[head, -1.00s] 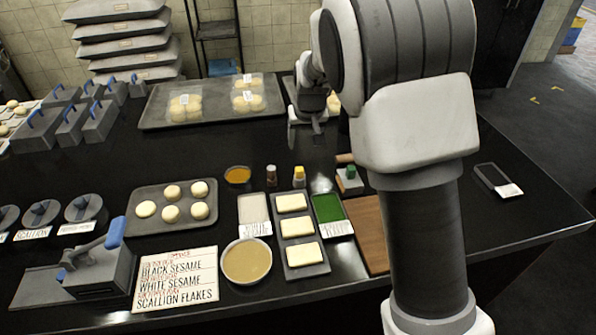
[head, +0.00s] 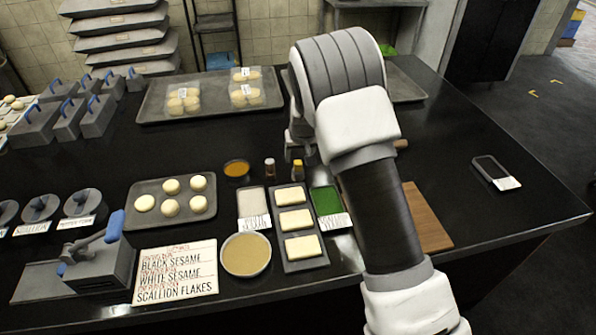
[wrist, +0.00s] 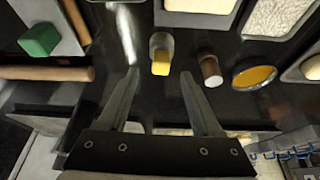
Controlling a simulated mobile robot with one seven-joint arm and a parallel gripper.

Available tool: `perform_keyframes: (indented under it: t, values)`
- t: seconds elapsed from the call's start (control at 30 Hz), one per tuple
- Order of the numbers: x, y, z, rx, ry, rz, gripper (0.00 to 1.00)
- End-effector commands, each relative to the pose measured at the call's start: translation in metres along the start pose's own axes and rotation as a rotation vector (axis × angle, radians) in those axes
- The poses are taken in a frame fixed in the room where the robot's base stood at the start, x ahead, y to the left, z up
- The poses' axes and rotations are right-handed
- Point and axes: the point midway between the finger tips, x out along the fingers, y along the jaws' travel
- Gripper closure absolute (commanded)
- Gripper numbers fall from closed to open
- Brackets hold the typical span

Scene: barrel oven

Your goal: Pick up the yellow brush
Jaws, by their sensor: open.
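The small yellow-topped item (head: 298,169) stands on the black counter behind the tray of pale slabs; it looks more like a short bottle or jar than a brush, and I cannot make out bristles. It also shows in the wrist view (wrist: 161,58), its yellow end towards me, ahead of and between my fingertips. My gripper (wrist: 159,73) is open and empty, with a finger to each side of the item's line and not visibly touching it. In the head view my gripper (head: 297,148) is just behind the item, partly hidden by my arm.
A brown bottle (wrist: 210,70) and a bowl of orange filling (wrist: 254,76) stand right of the item in the wrist view. A green block (wrist: 40,38) and a wooden rod (wrist: 45,73) lie left. A tray of pale slabs (head: 273,228) is in front.

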Motion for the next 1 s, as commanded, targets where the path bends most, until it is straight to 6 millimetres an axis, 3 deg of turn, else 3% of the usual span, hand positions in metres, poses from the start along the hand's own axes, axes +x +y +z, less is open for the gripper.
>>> perform_keyframes:
  t: [0.3,0.63,1.0]
  values:
    - [0.04,-0.001,0.0,0.0,-0.002,0.001,0.34]
    - [0.045,-0.001,0.0,0.0,0.0,0.0,0.34]
    - [0.045,-0.001,0.0,0.0,0.0,0.0,0.99]
